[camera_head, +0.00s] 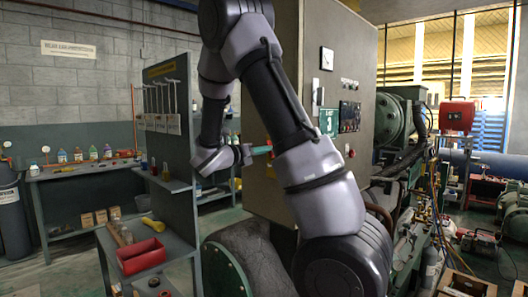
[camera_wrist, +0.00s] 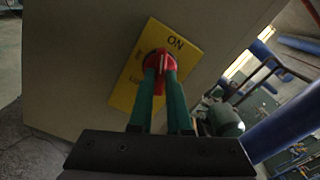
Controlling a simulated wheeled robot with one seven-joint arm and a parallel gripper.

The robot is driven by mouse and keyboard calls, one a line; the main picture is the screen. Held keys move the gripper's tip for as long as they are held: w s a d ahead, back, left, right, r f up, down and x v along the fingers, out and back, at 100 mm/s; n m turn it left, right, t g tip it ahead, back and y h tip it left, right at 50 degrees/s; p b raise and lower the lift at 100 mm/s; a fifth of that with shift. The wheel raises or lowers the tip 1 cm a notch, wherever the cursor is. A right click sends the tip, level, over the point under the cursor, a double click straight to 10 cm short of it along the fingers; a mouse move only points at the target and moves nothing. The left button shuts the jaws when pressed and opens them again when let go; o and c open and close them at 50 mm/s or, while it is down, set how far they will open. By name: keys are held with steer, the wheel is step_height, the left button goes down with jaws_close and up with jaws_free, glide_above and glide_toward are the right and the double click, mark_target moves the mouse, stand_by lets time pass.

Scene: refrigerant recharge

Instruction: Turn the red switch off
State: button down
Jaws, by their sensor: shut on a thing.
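The red switch (camera_wrist: 159,88) is a rotary handle on a yellow plate (camera_wrist: 186,44) fixed to a grey-beige cabinet panel. The plate reads "ON" at its upper right, and other words on it are partly hidden. My gripper (camera_wrist: 160,76) has green fingers that reach the switch and are shut on its red handle, one on each side. In the head view my gripper (camera_head: 262,150) is at the left face of the cabinet (camera_head: 285,110). The switch itself is hard to make out there.
A grey tool panel (camera_head: 165,130) with a shelf stands left of my arm, close to it. A red bin (camera_head: 141,258) sits on the bench below. Machinery and a green motor (camera_head: 398,118) stand right of the cabinet.

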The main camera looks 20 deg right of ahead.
steer(key=n, duration=0.3)
steer(key=shift+a+n, duration=0.1)
steer(key=shift+n, duration=0.3)
steer(key=n, duration=0.4)
steer(key=shift+n, duration=0.3)
steer(key=shift+n, duration=1.2)
steer(key=c, duration=1.3)
jaws_free()
steer(key=shift+n, duration=0.5)
steer(key=o, duration=0.4)
steer(key=shift+c, duration=0.2)
